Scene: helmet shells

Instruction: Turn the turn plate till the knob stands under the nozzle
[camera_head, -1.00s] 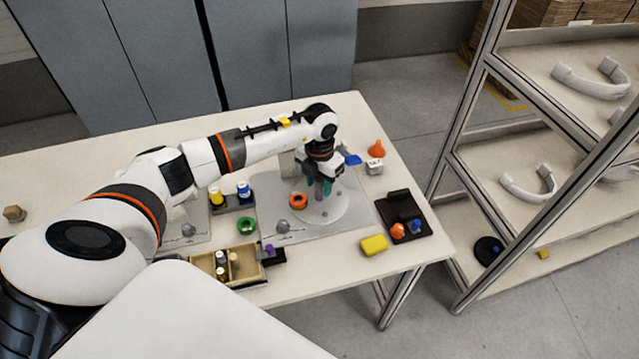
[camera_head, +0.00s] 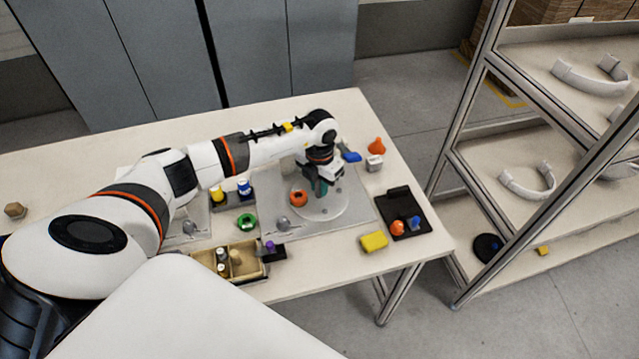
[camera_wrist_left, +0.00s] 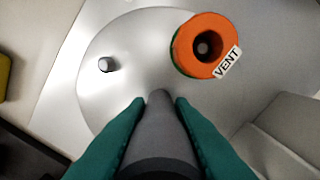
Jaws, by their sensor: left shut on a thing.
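My left gripper (camera_head: 320,190) is over the turn plate (camera_head: 338,208), a round pale metal disc on a grey base plate. In the left wrist view its green fingers (camera_wrist_left: 158,115) are shut around an upright grey post (camera_wrist_left: 158,125), which looks like the knob. An orange ring with a dark hole (camera_head: 298,198) is at the disc's edge; in the wrist view this ring (camera_wrist_left: 188,50) carries a VENT label. I cannot tell for certain whether it is the nozzle. A small metal stud (camera_wrist_left: 106,64) stands on the disc. My right gripper is not seen.
A yellow block (camera_head: 374,240) and a black tray (camera_head: 403,213) with orange and blue parts lie to the right. A divided wooden box (camera_head: 243,262), a green ring (camera_head: 246,222) and bottles (camera_head: 244,188) are to the left. A shelf rack (camera_head: 470,150) stands right of the table.

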